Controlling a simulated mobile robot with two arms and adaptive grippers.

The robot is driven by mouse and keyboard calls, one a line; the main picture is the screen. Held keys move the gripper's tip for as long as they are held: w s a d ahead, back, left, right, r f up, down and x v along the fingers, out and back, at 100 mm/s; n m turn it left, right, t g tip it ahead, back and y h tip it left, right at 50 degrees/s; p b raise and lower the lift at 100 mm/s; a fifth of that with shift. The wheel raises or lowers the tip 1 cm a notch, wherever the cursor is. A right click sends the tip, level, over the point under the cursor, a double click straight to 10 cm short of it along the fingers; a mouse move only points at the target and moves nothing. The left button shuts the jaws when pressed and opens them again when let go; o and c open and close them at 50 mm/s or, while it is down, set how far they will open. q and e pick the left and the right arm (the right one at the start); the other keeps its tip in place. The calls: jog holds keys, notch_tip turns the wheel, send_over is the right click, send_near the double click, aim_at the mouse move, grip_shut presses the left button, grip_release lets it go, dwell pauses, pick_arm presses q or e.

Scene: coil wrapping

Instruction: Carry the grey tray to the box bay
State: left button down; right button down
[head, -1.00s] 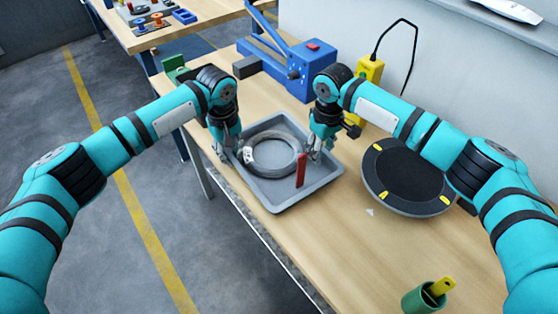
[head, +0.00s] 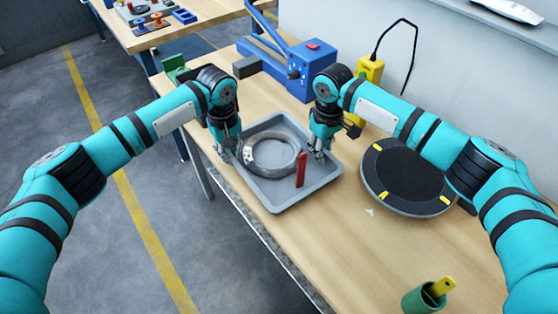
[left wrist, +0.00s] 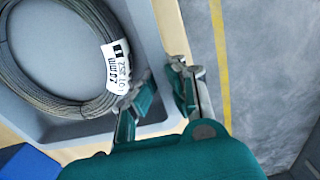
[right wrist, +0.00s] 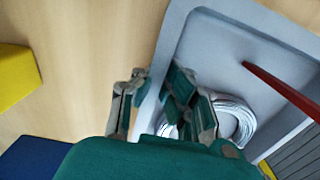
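The grey tray (head: 284,202) sits on the wooden table between my two grippers. A coil of grey wire (head: 271,164) with a white label (left wrist: 117,63) lies in it. The exact finger contact is partly hidden.
A round black turntable (head: 408,180) with yellow marks stands right of the tray. A blue machine (head: 304,72) and a yellow device (head: 369,72) stand behind. A green cup (head: 424,299) is at the front right. Another table (head: 175,35) stands at the far left, past open floor.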

pick_arm(q)
jog(key=shift+r, duration=0.2)
pick_arm(e)
jog(key=shift+r, duration=0.2)
